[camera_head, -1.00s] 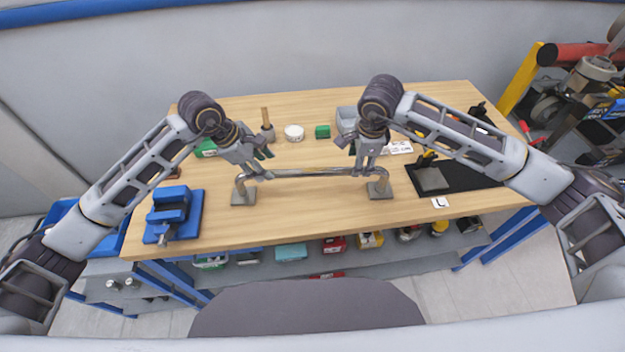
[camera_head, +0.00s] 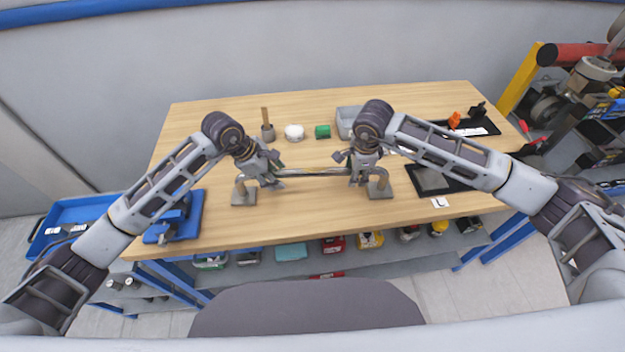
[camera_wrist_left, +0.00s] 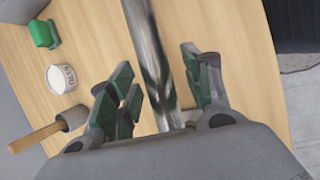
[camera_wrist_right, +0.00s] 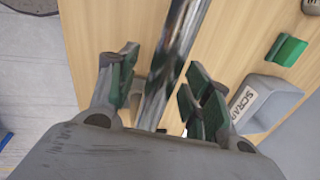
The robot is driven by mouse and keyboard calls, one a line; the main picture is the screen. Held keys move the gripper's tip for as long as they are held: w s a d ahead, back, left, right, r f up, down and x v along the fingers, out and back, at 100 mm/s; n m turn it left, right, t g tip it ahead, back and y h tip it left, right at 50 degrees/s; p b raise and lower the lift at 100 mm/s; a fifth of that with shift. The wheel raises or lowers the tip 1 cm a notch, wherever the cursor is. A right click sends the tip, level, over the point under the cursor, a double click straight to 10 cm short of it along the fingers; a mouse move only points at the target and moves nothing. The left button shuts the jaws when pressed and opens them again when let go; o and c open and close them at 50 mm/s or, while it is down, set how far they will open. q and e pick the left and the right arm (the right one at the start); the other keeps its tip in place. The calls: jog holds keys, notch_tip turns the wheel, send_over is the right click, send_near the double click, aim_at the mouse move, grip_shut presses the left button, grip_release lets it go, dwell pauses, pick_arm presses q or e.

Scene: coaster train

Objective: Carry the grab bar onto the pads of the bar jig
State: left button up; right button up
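The grab bar (camera_head: 312,171) is a shiny metal tube lying left to right across the middle of the table. Its ends bend down towards two grey square plates, the left plate (camera_head: 243,198) and the right plate (camera_head: 380,191). I cannot tell whether these plates are the jig's pads. My left gripper (camera_head: 275,172) is open near the bar's left end. In the left wrist view the bar (camera_wrist_left: 150,55) runs between its green-padded fingers, with gaps on both sides. My right gripper (camera_head: 355,162) is open near the right end; the bar (camera_wrist_right: 172,55) runs between its fingers too.
A mallet-like tool (camera_head: 267,131), a white tub (camera_head: 294,132), a green block (camera_head: 322,131) and a grey bin (camera_head: 346,117) stand behind the bar.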

pick_arm(q)
grip_shut()
pick_arm(e)
grip_shut()
pick_arm(q)
jog(key=shift+w+r, duration=0.1)
jog(key=shift+r, duration=0.1)
pick_arm(e)
jog(key=shift+w+r, duration=0.15)
